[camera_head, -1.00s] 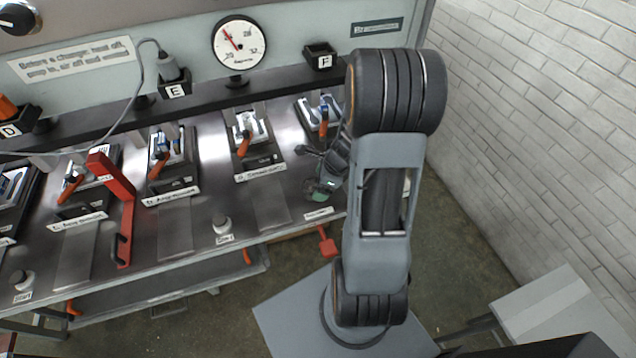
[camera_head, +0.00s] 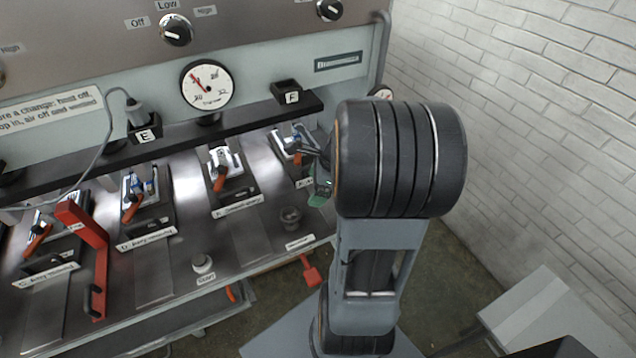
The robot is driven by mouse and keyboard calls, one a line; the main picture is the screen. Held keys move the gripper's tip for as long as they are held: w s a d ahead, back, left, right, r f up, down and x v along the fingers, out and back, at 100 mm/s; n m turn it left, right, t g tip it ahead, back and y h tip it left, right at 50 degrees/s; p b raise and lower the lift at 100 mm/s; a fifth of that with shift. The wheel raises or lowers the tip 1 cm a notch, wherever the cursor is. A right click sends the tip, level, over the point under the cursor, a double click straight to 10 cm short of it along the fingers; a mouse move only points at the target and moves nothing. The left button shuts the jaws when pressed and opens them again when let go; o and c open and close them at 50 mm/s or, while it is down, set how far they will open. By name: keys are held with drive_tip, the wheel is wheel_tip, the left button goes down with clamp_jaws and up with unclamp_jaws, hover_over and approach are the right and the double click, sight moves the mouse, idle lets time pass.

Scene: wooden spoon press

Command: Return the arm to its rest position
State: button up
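My arm (camera_head: 375,270) stands upright at the right of the press bench, with its large dark joint (camera_head: 400,160) near the camera. My gripper (camera_head: 318,165) shows only in part, at the left of that joint, over the right end of the bench by the station with the orange-handled clamp (camera_head: 290,145). The joint hides most of it, so its opening and anything between its fingers cannot be made out.
The bench (camera_head: 185,270) carries several clamp stations in a row. A red upright handle (camera_head: 92,250) stands at the left. A brick wall (camera_head: 540,110) stands at the right.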

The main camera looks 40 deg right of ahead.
drive_tip(key=shift+s+d+r, duration=0.1)
drive_tip(key=shift+r, duration=0.25)
idle(0.4)
drive_tip(key=s+a+r+n+h, duration=0.1)
drive_tip(key=s+a+r+n, duration=0.1)
drive_tip(key=a+r+n, duration=0.2)
drive_tip(key=s+a+r+n+t+h, duration=0.1)
drive_tip(key=a+r+n, duration=0.4)
drive_tip(key=a+n, duration=0.6)
drive_tip(key=s+n+h, duration=0.1)
drive_tip(key=s+n, duration=0.1)
drive_tip(key=n, duration=0.8)
drive_tip(key=shift+s+a+r+t, duration=0.15)
drive_tip(key=shift+s+r+t, duration=0.05)
drive_tip(key=shift+r+t, duration=0.1)
idle(1.1)
